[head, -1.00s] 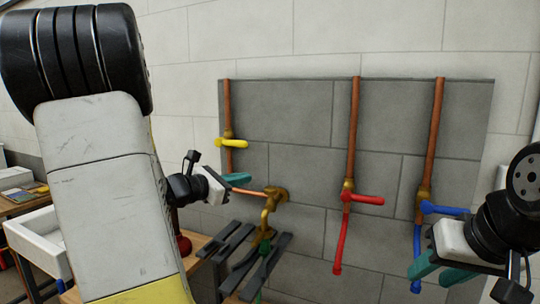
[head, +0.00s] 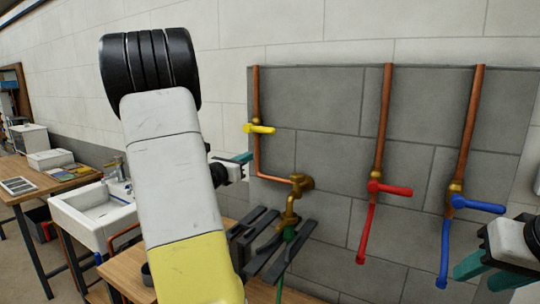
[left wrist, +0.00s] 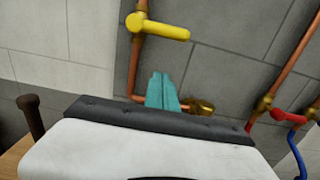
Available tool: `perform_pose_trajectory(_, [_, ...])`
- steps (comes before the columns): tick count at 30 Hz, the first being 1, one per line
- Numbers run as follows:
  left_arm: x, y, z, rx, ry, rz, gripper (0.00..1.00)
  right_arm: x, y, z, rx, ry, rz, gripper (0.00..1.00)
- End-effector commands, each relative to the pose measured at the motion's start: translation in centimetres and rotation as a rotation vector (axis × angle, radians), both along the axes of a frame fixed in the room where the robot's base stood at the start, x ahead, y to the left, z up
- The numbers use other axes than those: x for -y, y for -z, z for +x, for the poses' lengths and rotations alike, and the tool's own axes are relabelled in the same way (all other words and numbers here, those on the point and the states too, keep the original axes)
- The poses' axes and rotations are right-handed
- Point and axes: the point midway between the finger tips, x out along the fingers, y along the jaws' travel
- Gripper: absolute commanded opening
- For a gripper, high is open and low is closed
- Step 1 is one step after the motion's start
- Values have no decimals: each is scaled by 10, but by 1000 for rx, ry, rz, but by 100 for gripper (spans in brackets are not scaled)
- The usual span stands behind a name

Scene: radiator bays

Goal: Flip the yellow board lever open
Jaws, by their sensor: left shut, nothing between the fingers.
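The yellow board lever (head: 260,129) sits on a copper pipe at the upper left of the grey board. Its handle points right, across the upright pipe. It also shows at the top of the left wrist view (left wrist: 163,28). My left gripper (head: 243,158) is just below the lever, apart from it in the picture. Its teal fingers (left wrist: 162,90) are shut together and empty, pointing at the board below the handle. My left forearm hides part of the scene in the head view. My right gripper (head: 487,270) is at the lower right, its teal fingers apart.
A red lever (head: 390,189) and a blue lever (head: 478,204) sit on pipes to the right. A brass tap (head: 290,208) is below the yellow lever, above dark slats (head: 268,248). A white sink (head: 95,215) stands left.

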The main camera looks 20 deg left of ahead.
Motion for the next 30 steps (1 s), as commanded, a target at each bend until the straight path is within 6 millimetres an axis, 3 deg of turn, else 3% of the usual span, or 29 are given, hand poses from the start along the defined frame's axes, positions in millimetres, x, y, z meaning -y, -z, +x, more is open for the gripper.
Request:
perform_pose_trajectory(10, [7, -3, 75, 0, 3, 0, 0, 0, 0, 0, 0, 0, 0, 40])
perform_pose_trajectory(13, [6, -22, 77, 4, 0, 4, 0, 0, 0, 0, 0, 0, 0, 40])
perform_pose_trajectory(18, [6, -38, 80, 1, 0, 2, 0, 0, 0, 0, 0, 0, 0, 40])
perform_pose_trajectory(30, [7, -43, 81, 0, 1, 1, 0, 0, 0, 0, 0, 0, 0, 40])
